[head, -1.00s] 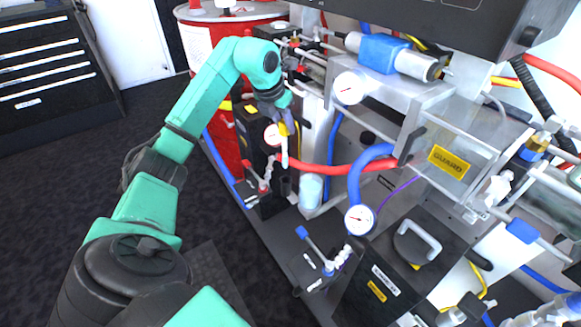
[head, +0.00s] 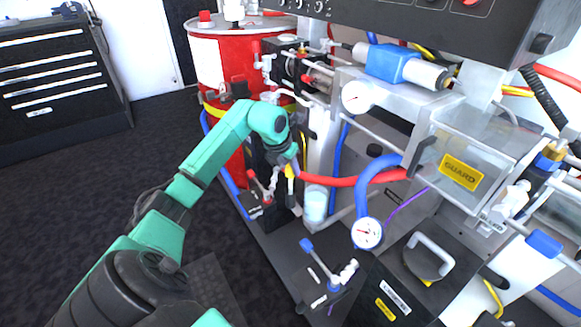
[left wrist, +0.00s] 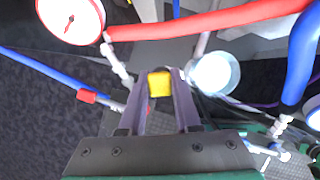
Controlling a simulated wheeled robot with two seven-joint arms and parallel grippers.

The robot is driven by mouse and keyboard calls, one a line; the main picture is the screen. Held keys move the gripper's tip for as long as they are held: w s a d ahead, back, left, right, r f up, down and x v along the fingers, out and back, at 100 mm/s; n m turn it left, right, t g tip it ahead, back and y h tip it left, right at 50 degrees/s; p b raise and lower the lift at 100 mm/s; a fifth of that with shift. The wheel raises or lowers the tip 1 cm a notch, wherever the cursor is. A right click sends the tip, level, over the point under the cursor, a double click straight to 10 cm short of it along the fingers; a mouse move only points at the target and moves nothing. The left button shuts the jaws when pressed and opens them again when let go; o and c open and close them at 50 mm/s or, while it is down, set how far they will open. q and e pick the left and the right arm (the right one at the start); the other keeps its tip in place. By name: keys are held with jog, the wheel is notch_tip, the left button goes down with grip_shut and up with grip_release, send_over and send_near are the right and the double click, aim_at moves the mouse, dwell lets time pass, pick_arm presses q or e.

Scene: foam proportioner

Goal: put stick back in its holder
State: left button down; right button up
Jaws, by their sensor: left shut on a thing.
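My left gripper (head: 291,165) is shut on a stick with a yellow grip (head: 289,172). A pale rod shows below the grip in the head view, and its lower end is hard to make out. In the left wrist view the yellow grip (left wrist: 159,84) sits between the two fingers (left wrist: 160,78), seen from above. The stick hangs about upright, left of a clear cup with pale liquid (head: 315,205), which also shows in the left wrist view (left wrist: 214,72). I cannot pick out the holder for certain. My right gripper is not in view.
A red hose (head: 345,181) runs close beside the gripper. A blue hose (head: 362,190) and a gauge (head: 367,233) are to the right. A red drum (head: 208,55) stands behind. A blue-handled valve (head: 320,262) is in front. Open floor lies left.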

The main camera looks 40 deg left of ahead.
pick_arm(q)
jog(key=c, duration=0.6)
grip_release()
jog(key=shift+f, duration=0.1)
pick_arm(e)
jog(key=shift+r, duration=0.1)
pick_arm(q)
jog(key=shift+r, duration=0.2)
jog(key=p+v, duration=0.1)
jog(key=v, duration=1.1)
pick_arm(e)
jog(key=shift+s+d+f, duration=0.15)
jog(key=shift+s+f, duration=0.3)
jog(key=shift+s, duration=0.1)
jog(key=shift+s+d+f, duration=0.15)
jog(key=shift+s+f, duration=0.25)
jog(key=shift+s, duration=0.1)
pick_arm(q)
jog(key=shift+r, duration=0.15)
